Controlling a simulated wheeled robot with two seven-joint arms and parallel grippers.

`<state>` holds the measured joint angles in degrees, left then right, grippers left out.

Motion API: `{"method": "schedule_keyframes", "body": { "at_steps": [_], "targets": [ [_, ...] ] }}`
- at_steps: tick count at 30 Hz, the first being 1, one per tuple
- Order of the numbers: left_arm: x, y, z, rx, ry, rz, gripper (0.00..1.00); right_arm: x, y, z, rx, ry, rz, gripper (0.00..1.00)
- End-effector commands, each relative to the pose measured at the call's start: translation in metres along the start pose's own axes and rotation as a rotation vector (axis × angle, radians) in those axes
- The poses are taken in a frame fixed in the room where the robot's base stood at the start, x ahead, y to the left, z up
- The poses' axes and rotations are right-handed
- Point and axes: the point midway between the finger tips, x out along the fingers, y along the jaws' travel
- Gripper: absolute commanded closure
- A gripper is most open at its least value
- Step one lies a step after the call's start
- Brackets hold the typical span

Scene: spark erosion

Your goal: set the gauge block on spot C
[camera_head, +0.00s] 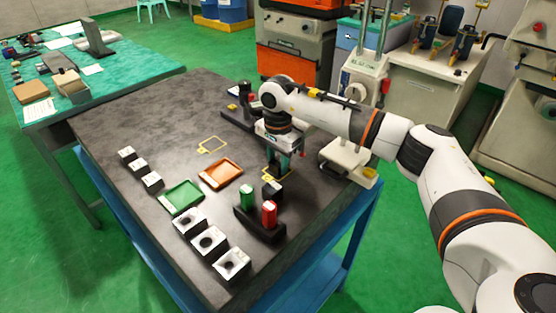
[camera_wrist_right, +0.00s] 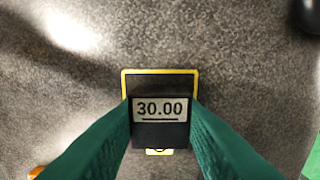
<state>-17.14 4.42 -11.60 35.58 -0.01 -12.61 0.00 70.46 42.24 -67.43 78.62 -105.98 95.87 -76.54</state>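The gauge block (camera_wrist_right: 160,122), dark with a light "30.00" label, sits between the green fingertips of my right gripper (camera_wrist_right: 160,112) in the right wrist view. Both fingers meet its sides. It lies over a yellow-outlined spot (camera_wrist_right: 160,71), lined up with the outline. The spot's letter is mostly hidden, so I cannot read it. I cannot tell whether the block touches the table. In the head view my right gripper (camera_head: 279,170) points down over this yellow outline at the table's right side. My left gripper is not in view.
On the dark table (camera_head: 130,110), another yellow outline (camera_head: 212,145) is empty. An orange tray (camera_head: 221,173), a green tray (camera_head: 182,197) and a black stand (camera_head: 258,222) with green and red pieces are close by. Several blocks (camera_head: 208,242) line the left and front. A dark device (camera_head: 239,112) stands behind.

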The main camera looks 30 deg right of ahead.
Motion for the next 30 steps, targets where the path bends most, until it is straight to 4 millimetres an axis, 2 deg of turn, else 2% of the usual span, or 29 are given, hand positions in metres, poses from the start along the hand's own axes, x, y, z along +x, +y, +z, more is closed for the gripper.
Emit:
{"method": "schedule_keyframes", "body": {
  "at_steps": [1, 4, 12, 16, 20, 30],
  "targets": [
    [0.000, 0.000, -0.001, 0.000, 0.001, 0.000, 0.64, 0.000, 0.000, 0.000, 0.000, 0.000, 0.000, 0.61],
    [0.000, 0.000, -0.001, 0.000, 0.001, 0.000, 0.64, 0.000, 0.000, 0.000, 0.000, 0.000, 0.000, 0.46],
    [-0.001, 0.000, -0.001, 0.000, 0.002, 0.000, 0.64, -0.001, 0.000, 0.000, 0.000, 0.000, 0.000, 0.46],
    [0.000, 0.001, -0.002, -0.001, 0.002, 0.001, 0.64, -0.008, 0.001, 0.000, 0.000, 0.000, 0.002, 0.46],
    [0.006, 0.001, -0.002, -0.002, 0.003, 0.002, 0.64, -0.029, 0.001, 0.001, 0.000, -0.001, 0.005, 0.46],
    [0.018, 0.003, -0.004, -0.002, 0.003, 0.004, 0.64, -0.100, 0.001, 0.000, 0.001, 0.000, 0.004, 0.46]
  ]
}}
